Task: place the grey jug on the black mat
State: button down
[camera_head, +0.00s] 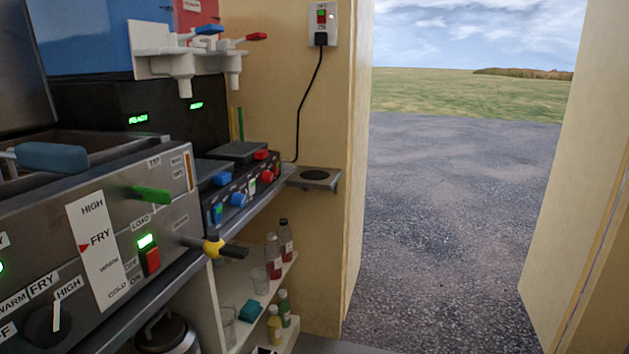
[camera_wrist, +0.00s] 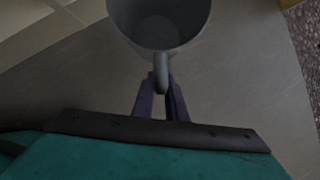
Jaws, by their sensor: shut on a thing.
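The grey jug (camera_wrist: 157,28) shows at the top of the wrist view, seen into its open mouth and partly cut off by the frame edge. My gripper (camera_wrist: 161,88), with dark purple fingers, is shut on the jug's handle. The jug looks empty. In the head view a flat round black mat (camera_head: 315,174) lies on a small grey shelf by the door opening. Nothing stands on the mat. Neither the jug nor my gripper shows in the head view.
A fryer (camera_head: 95,235) with levers and a yellow-collared tap jutting out lines the left. A black machine with knobs (camera_head: 240,190) stands near the small shelf. Bottles (camera_head: 285,240) and glasses stand on lower shelves. Plain floor (camera_wrist: 245,80) lies below the jug.

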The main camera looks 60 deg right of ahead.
jog(key=w+d+r+p, duration=0.1)
jog(key=d+r+p, duration=0.4)
jog(key=r, duration=0.8)
jog(key=w+d+r+p, duration=0.2)
jog(key=d+r+p, duration=0.2)
jog(key=r+p, duration=0.65)
jog(key=w+d+r+p, duration=0.1)
jog(key=d+r+p, duration=0.3)
jog(key=r, duration=1.2)
jog(key=d+r+p, duration=0.2)
jog(key=r+p, duration=0.6)
jog(key=r, duration=1.2)
jog(key=s+d+r+p, duration=0.1)
jog(key=d+r+p, duration=0.2)
jog(key=r+p, duration=0.5)
notch_tip(320, 180, up, 12)
jog(key=shift+d+r, duration=0.2)
jog(key=shift+d, duration=0.2)
jog(key=w+d+f+p, duration=0.1)
jog(key=w+d+p, duration=0.2)
jog(key=w+d, duration=0.7)
jog(key=shift+d+f, duration=0.2)
jog(key=shift+d, duration=0.1)
